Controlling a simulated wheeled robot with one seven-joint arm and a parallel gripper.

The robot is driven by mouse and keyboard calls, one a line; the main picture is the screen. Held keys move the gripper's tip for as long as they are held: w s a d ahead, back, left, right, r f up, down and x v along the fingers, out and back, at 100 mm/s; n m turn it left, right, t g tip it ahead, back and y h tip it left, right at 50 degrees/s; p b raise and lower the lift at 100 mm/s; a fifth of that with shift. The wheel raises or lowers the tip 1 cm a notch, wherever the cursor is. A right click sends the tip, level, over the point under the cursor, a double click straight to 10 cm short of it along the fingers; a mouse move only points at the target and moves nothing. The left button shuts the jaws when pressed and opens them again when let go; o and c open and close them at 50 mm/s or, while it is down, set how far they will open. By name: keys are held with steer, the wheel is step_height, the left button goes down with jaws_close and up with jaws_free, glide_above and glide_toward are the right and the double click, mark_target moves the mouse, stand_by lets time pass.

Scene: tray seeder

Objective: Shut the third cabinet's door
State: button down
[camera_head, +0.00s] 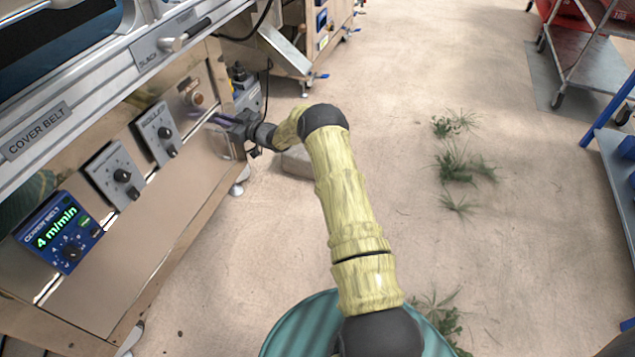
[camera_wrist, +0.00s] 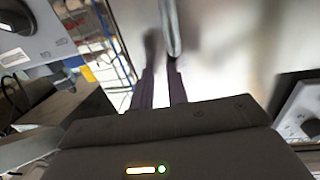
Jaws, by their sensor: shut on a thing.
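My gripper (camera_head: 212,118) is at the right end of the metal cabinet front under the cover belt. In the wrist view its dark purple fingers (camera_wrist: 165,80) are shut on a silver bar handle (camera_wrist: 171,28). The handle stands on a bright steel panel (camera_wrist: 225,45), which looks like a cabinet door. In the head view the steel panel (camera_head: 180,205) carries control boxes to the left of my gripper. I cannot tell which panel is the third cabinet's door or how far it stands open.
A blue display (camera_head: 58,232) and two grey knob boxes (camera_head: 115,175) (camera_head: 157,134) jut from the front. A teal round object (camera_head: 300,330) is below my arm. Grass tufts (camera_head: 455,165) grow on the open floor. A wheeled rack (camera_head: 580,50) and blue frame (camera_head: 610,125) stand right.

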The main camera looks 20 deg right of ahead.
steer(key=shift+w+a+r, duration=0.2)
steer(key=shift+a+r, duration=0.45)
steer(key=shift+a, duration=0.3)
steer(key=w+d+f+p+v, duration=0.1)
steer(key=p+v, duration=0.5)
steer(key=v, duration=0.9)
steer(key=shift+w+d+f+p, duration=0.2)
steer(key=shift+d+p, duration=0.2)
steer(key=shift+d, duration=0.35)
steer(key=shift+d, duration=0.1)
steer(key=shift+r, duration=0.15)
